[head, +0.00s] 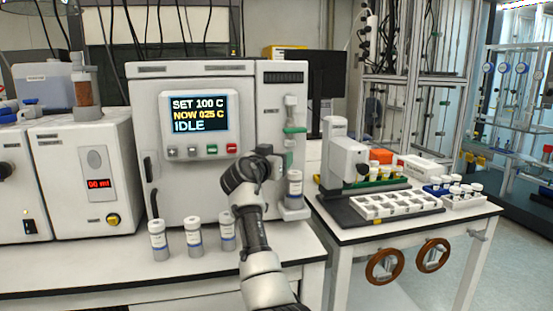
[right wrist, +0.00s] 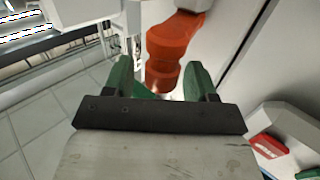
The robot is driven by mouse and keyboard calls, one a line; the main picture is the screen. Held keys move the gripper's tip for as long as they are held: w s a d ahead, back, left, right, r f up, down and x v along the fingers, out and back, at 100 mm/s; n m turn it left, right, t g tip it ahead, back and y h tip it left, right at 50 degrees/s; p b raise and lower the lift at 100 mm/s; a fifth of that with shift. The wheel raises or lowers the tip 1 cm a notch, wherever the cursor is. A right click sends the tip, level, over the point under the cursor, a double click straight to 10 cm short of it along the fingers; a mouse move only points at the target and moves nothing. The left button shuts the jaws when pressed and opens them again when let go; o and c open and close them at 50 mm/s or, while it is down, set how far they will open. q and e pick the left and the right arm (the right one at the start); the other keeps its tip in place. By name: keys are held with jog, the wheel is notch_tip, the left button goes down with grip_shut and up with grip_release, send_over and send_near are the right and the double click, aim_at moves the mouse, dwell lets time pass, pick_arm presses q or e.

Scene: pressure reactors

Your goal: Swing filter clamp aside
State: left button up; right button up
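The tall white reactor (head: 190,180) stands on the bench with its screen reading IDLE. On its right side is a filter column (head: 294,115) with a green part (head: 294,130); a labelled vial (head: 294,188) stands below. My right gripper (head: 268,162) is in front of the reactor's lower right front, left of the column; its fingertips are hard to see there. In the right wrist view the green fingers of my right gripper (right wrist: 158,75) are apart. An orange-red ribbed part (right wrist: 165,55), possibly the clamp, lies between and beyond them; contact is unclear. My left gripper is out of view.
Several capped vials (head: 194,237) stand before the reactor, left of my right arm. A second table (head: 380,228) at right holds a white rack (head: 395,204) and a grey device (head: 346,160). Red (right wrist: 268,146) and green panel buttons are close by in the wrist view.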

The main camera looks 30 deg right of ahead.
jog(key=shift+s+a+f, duration=0.1)
jog(key=shift+a, duration=0.1)
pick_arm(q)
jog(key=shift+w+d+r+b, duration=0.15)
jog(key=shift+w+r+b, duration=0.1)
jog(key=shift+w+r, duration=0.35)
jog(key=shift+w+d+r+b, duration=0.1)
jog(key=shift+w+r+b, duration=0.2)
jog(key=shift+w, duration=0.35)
pick_arm(e)
jog(key=v, duration=1)
jog(key=shift+a, duration=0.15)
jog(key=shift+s, duration=0.1)
